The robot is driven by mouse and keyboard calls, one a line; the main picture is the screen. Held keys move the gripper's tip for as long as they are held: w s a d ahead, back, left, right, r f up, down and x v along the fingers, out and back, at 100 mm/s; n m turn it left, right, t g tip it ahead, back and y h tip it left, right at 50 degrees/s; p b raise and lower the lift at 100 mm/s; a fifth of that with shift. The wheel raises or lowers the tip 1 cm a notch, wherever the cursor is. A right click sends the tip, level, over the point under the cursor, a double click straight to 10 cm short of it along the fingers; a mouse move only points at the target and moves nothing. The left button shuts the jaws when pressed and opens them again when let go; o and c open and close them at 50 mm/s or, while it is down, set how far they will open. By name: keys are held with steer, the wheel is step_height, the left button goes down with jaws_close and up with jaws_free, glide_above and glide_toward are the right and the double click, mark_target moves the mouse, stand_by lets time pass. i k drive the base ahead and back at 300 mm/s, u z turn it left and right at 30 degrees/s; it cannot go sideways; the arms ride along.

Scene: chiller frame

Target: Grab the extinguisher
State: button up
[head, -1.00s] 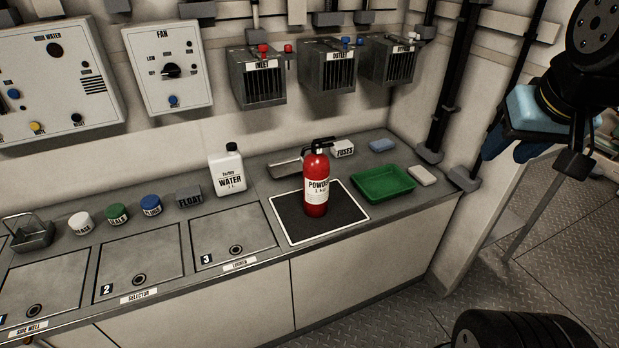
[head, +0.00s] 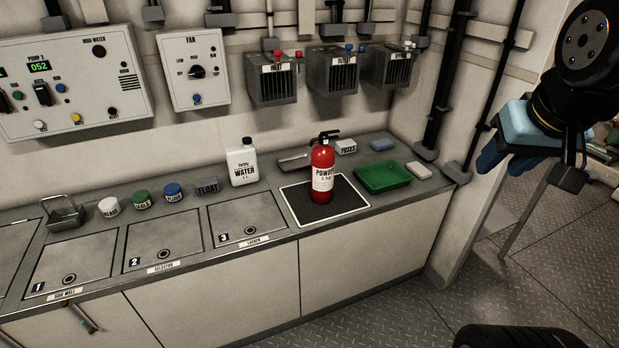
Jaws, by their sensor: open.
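The red fire extinguisher (head: 322,176) stands upright on the dark, white-edged mat (head: 352,197) on the counter. It has a black handle on top and a white label reading POWDER. My gripper (head: 535,165) hangs at the upper right, well to the right of the extinguisher and apart from it. It is open, with light blue and dark blue parts at its end. It does not touch the extinguisher.
A green tray (head: 382,177), white FUSES box (head: 346,147) and metal scoop (head: 293,162) stand near the extinguisher. A white water bottle (head: 242,165) is to its left. INLET (head: 270,82) and OUTLET (head: 331,78) boxes hang above.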

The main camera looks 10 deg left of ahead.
mark_target(322, 156)
steer(key=k, duration=0.45)
steer(key=z, duration=0.15)
steer(key=i, duration=1.4)
steer(key=u, duration=0.1)
